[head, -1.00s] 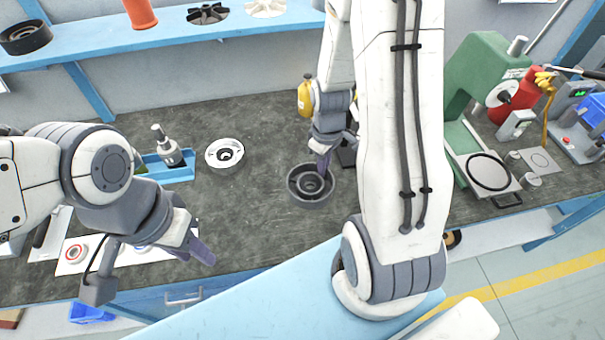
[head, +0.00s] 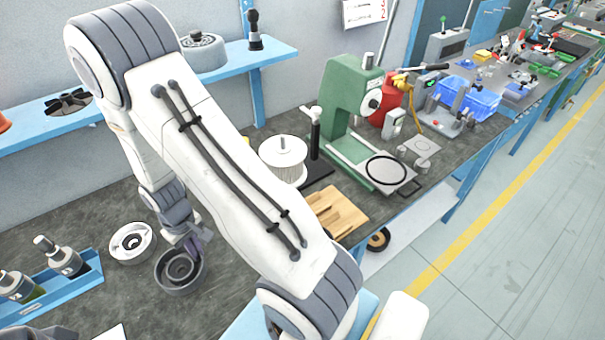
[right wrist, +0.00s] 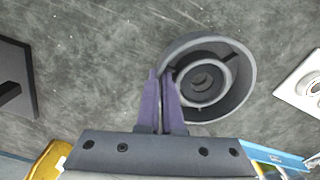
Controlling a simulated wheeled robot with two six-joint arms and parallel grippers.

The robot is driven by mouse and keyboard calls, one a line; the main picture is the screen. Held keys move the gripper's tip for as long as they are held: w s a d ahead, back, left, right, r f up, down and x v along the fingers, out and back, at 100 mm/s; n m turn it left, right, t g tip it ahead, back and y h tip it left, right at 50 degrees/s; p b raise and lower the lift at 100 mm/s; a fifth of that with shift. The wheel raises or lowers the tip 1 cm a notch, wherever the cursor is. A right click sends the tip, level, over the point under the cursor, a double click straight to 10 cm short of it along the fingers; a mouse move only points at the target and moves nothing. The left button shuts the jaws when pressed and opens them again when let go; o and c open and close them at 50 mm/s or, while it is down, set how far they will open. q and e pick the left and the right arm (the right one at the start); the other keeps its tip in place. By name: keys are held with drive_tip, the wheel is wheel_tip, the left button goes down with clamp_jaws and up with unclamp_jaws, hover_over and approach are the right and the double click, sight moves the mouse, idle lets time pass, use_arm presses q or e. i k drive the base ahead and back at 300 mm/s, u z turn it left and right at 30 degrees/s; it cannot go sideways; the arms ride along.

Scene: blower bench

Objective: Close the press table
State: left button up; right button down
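The green press (head: 350,105) stands on the bench at the centre right of the head view. Its press table (head: 376,166) is a light plate with a black ring on top and a dark handle at its front, and it sticks out in front of the press. My right gripper (head: 194,249) is far to the left of it, at a dark round housing (head: 181,270). In the right wrist view its fingers (right wrist: 160,90) are close together, one each side of the housing's rim (right wrist: 240,95). My left gripper is out of view.
Between my right gripper and the press stand a white finned cylinder (head: 283,160), a black stand (head: 315,145) and a wooden block (head: 338,212). A red container (head: 387,100) and a small device (head: 394,124) stand right of the press.

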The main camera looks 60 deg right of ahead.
sight(386, 171)
drive_tip(key=u, duration=0.95)
drive_tip(key=k, duration=1.45)
drive_tip(key=z, duration=1.8)
drive_tip(key=i, duration=0.1)
drive_tip(key=z, duration=0.05)
